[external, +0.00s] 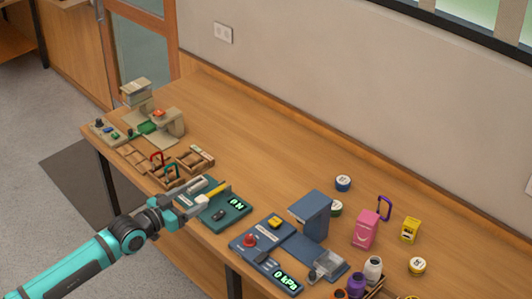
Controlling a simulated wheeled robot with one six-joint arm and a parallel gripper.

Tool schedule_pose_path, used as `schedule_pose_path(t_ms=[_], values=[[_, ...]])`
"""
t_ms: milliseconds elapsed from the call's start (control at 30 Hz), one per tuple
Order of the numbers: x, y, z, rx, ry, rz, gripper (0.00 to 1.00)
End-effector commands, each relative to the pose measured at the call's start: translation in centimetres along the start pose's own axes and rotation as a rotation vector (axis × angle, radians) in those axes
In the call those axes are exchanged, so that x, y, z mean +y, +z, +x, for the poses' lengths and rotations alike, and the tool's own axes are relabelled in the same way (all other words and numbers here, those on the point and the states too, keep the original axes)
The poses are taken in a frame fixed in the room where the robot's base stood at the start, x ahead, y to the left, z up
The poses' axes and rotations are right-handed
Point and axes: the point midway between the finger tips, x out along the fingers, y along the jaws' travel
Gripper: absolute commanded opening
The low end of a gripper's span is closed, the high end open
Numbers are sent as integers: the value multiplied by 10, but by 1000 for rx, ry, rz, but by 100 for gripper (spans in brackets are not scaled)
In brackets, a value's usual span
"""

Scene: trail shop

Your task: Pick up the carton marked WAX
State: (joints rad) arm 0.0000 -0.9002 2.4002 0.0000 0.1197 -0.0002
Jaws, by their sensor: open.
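A yellow carton (410,231) stands upright on the right part of the wooden bench, with a dark mark on its front. A larger pink carton (365,229) stands to its left. The lettering on both is too small to read, so I cannot tell which is marked WAX.
A blue press-like station (311,214) and a blue control panel with a red knob (262,252) lie between my gripper and the cartons. Round tins (343,183), a purple carabiner (384,207) and bottles (373,268) surround the cartons. The back middle of the bench is clear.

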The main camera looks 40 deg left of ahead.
Motion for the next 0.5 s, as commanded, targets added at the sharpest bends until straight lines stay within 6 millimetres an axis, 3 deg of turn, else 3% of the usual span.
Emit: schedule_pose_path(t_ms=[167, 267, 500], values=[[2, -3, 5, -10, 5, -4, 73], [6, -12, 17, -38, 16, -13, 73], [26, -43, 71, -159, 57, -53, 73]])
